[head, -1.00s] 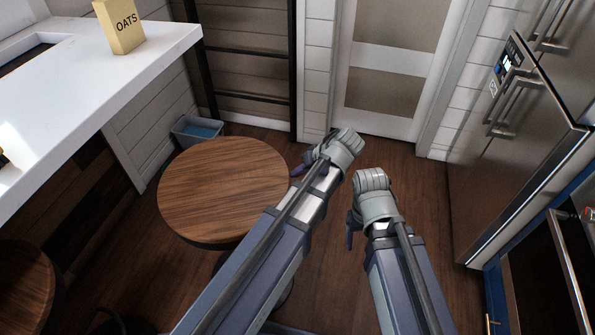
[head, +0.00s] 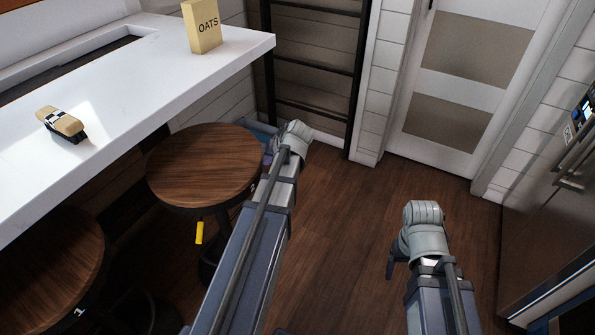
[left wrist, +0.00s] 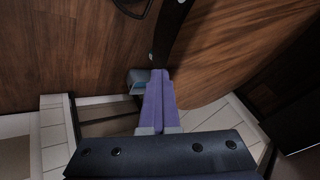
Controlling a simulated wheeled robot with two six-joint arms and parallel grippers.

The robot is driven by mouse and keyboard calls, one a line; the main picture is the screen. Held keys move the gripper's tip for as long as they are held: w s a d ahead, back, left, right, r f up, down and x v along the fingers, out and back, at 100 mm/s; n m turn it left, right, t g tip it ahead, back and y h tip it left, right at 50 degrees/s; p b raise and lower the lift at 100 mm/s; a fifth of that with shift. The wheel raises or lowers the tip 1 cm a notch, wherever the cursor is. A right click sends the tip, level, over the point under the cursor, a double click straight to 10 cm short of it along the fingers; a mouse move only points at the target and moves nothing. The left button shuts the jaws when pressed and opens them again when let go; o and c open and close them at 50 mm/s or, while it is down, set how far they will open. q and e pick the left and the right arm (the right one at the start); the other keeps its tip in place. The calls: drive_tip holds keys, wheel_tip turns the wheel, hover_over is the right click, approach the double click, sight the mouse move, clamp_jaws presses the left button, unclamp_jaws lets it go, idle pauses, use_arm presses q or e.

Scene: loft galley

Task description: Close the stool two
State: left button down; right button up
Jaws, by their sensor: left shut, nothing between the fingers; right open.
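Stool two (head: 200,168) has a round brown wooden seat and a small "2" on its rim in the head view. Its far-left rim lies close to the counter edge; nearly all the seat shows outside it. My left gripper (head: 268,158) is at the seat's right side, shut and empty; whether it touches the rim is unclear. In the left wrist view its purple fingers (left wrist: 160,100) are together, with wooden surfaces around them. My right gripper (head: 391,264) is open over the floor, away from the stool.
The white counter (head: 160,85) holds an oats box (head: 202,27) and a small tan-and-black object (head: 62,123). Stool one (head: 45,260) stands at the lower left. A blue-grey bin (head: 262,128) is behind stool two. A yellow tag (head: 199,233) hangs below its seat. Floor at centre is free.

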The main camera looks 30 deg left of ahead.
sight(229, 146)
use_arm(q)
drive_tip(key=a, duration=1.5)
drive_tip(key=shift+w+a, duration=0.1)
drive_tip(key=shift+w, duration=0.05)
